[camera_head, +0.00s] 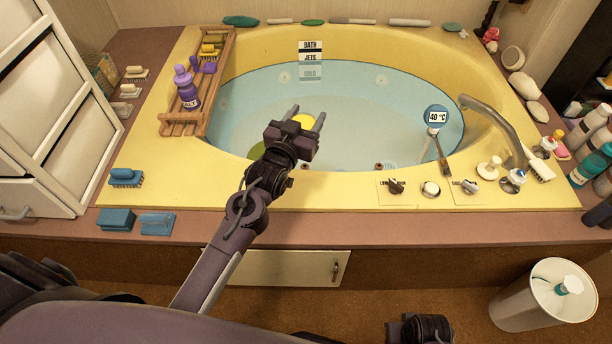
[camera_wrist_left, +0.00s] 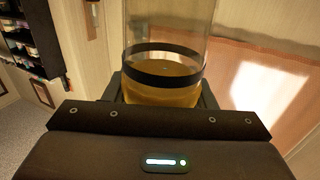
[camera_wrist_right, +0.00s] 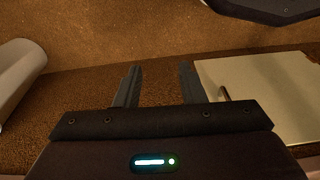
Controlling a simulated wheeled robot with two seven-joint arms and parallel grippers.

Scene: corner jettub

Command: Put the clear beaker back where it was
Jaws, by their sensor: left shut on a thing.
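The clear beaker (camera_wrist_left: 168,60) is upright between the fingers of my left gripper (camera_wrist_left: 162,92) in the left wrist view. It is a transparent cylinder with a black band and amber liquid at the bottom. In the head view my left gripper (camera_head: 306,117) is over the near part of the tub's water, and a yellow round patch (camera_head: 305,121), apparently the beaker's liquid, shows between its fingers. My right gripper (camera_wrist_right: 157,88) is open and empty, low near the floor in front of the tub cabinet.
The yellow tub (camera_head: 390,197) has a wooden rack (camera_head: 218,77) with a purple bottle at its left, and a faucet (camera_head: 497,118) and knobs at its right. Blue sponges and brushes sit at the front left. A white bin (camera_head: 540,295) stands on the floor.

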